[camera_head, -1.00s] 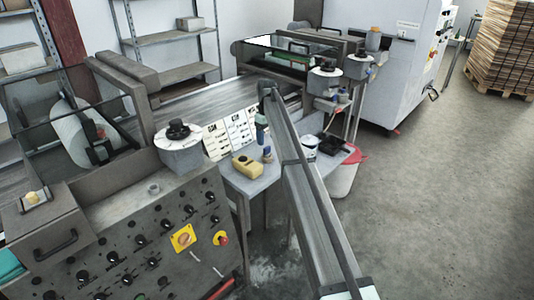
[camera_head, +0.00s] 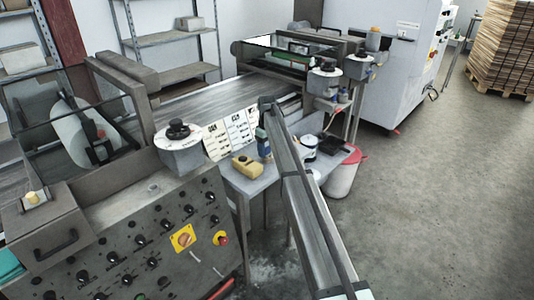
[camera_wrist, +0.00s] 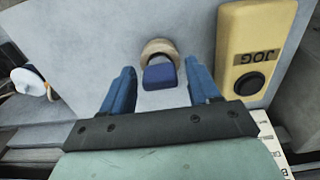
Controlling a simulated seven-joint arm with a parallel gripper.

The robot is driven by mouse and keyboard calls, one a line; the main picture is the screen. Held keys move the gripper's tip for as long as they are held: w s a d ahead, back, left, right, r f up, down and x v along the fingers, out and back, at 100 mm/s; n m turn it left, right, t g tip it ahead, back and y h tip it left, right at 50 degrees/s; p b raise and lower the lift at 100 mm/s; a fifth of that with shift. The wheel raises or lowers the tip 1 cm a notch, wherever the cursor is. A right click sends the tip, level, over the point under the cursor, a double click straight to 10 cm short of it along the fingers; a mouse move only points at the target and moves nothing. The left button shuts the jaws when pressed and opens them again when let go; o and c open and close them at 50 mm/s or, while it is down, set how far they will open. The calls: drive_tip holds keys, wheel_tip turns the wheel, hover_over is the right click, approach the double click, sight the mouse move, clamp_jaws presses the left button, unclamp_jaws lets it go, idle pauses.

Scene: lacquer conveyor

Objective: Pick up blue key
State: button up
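The blue key (camera_wrist: 159,77) shows in the wrist view with a blue block-shaped top and a round tan part (camera_wrist: 158,47) beside it. It is on the grey table (camera_wrist: 185,22). My gripper (camera_wrist: 162,80) is open, with one blue finger on each side of the key and a visible gap on both sides. In the head view my gripper (camera_head: 264,146) is low over the small table (camera_head: 238,182) and mostly covers the key.
A yellow JOG box (camera_wrist: 251,52) with a black button is close to the right finger. A white and blue object (camera_wrist: 31,81) lies at the left of the wrist view. White label cards (camera_head: 230,134) stand behind the table, and a white bin (camera_head: 343,178) is beside it.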

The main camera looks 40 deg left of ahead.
drive_tip(key=c, duration=0.9)
drive_tip(key=shift+r, duration=0.1)
drive_tip(key=shift+c, duration=0.2)
